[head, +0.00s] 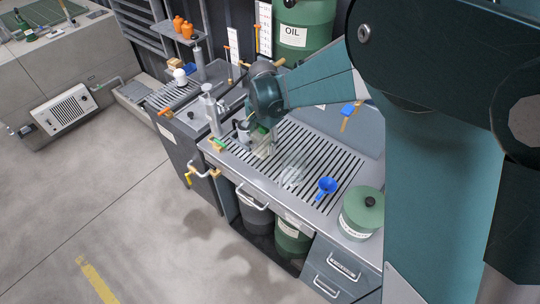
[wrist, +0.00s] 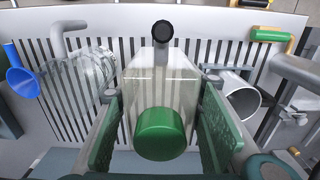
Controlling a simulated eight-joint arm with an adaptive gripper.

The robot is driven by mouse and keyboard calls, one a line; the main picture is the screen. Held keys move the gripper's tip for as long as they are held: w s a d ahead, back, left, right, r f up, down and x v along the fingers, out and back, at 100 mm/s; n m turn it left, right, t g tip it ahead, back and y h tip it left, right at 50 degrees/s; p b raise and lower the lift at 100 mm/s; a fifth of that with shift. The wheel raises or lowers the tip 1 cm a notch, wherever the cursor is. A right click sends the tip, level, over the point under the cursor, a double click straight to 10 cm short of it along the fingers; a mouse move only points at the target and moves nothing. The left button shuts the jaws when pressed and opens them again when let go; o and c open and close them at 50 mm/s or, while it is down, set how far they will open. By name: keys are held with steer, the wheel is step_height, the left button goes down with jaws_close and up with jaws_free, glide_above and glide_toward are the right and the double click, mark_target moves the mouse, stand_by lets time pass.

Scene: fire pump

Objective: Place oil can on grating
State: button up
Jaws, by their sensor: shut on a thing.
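The oil can (wrist: 160,90) has a pale see-through body, a green round cap and a dark knob at its far end. It is between my gripper's (wrist: 165,125) two green pads, which are shut on it. In the head view my gripper (head: 260,139) and the can (head: 265,151) are over the back left part of the slotted grating (head: 305,150). The grating (wrist: 210,52) also lies behind the can in the wrist view. I cannot tell whether the can touches it.
A clear glass jug (head: 291,177) and a blue funnel (head: 327,187) are on the grating to the right. A grey cylindrical vessel (wrist: 240,95) is close right of my gripper in the wrist view. A green canister (head: 362,215) stands at the front right corner.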

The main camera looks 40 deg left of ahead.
mark_target(264, 135)
steer(key=shift+f, duration=1.95)
steer(key=shift+f, duration=1.9)
steer(key=shift+f+b, duration=0.15)
steer(key=shift+b, duration=0.15)
steer(key=o, duration=0.9)
step_height(264, 135, up, 12)
steer(key=shift+r+p, duration=0.2)
steer(key=shift+p, duration=0.25)
